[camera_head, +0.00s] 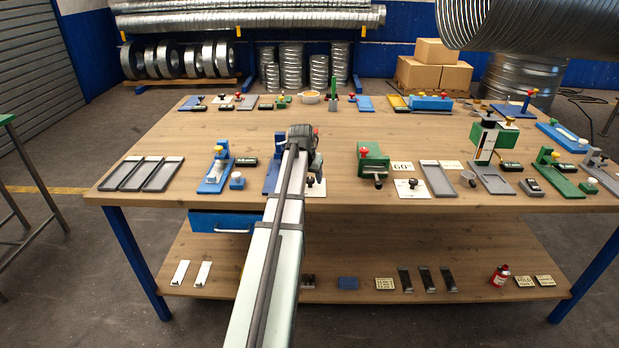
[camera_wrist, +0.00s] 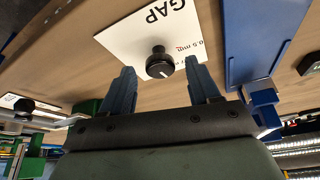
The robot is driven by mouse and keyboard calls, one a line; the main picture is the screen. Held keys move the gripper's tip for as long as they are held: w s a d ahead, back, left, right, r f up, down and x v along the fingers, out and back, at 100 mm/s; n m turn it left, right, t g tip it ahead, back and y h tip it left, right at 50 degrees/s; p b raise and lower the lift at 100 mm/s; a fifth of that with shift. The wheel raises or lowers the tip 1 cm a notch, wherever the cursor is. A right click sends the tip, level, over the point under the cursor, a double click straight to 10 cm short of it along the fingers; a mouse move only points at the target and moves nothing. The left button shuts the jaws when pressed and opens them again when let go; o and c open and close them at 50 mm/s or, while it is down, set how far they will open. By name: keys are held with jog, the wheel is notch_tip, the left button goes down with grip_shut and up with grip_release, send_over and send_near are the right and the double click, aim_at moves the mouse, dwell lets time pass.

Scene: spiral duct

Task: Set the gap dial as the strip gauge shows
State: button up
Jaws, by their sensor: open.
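The gap dial is a black knob (camera_wrist: 160,63) with a white pointer mark, on a white card (camera_wrist: 130,38) lettered GAP. In the head view the card (camera_head: 316,188) is partly hidden by my arm. My gripper (camera_wrist: 159,70) is open and empty, with one blue finger on each side of the knob in the wrist view. I cannot tell how much height separates fingers and knob. In the head view my gripper (camera_head: 303,145) covers part of a blue fixture (camera_head: 271,178) beside the card. I cannot make out which device is the strip gauge, nor its reading.
A second white card with a black knob (camera_head: 411,187) lies to the right, near a green device (camera_head: 372,160) and a "60" card (camera_head: 403,167). Another blue fixture (camera_head: 215,175) stands left. Grey trays (camera_head: 162,175) lie at far left. The table's middle is mostly clear.

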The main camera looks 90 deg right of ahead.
jog(key=shift+d+f, duration=0.15)
jog(key=shift+f, duration=0.2)
jog(key=c, duration=1)
